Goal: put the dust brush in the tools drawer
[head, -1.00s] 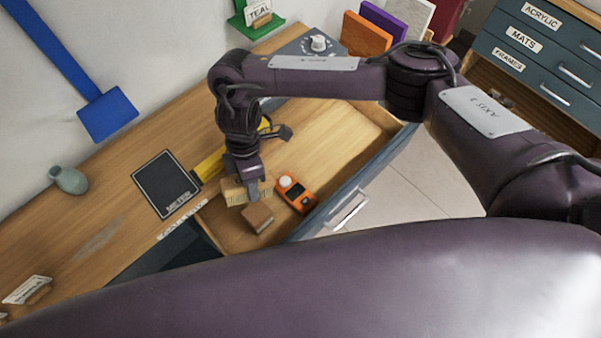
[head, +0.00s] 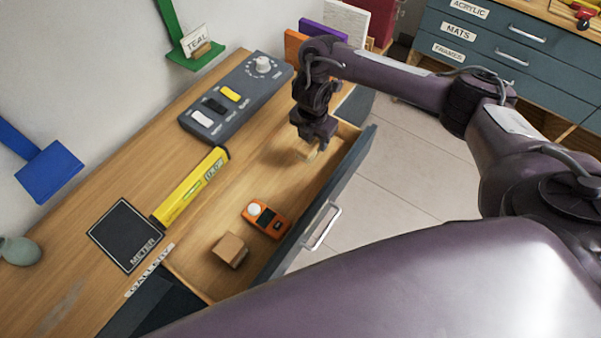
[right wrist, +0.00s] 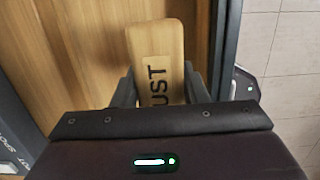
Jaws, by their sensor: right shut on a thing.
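The dust brush, a pale wooden block lettered "UST", is between my right gripper's fingers in the right wrist view (right wrist: 157,60). My right gripper (head: 311,146) is shut on it at the far end of the open drawer (head: 290,160). In the head view the brush (head: 308,154) shows only as a small pale part under the gripper. Whether it touches the drawer floor I cannot tell. The drawer also holds an orange meter (head: 267,219) and a small brown block (head: 230,250) nearer the front. My left gripper is out of view.
A yellow level (head: 190,187) and a black "METER" mat (head: 126,235) lie on the bench left of the drawer. A grey switch panel (head: 236,99) sits behind. The drawer's blue front wall (head: 335,190) bounds the right side. The drawer's middle is clear.

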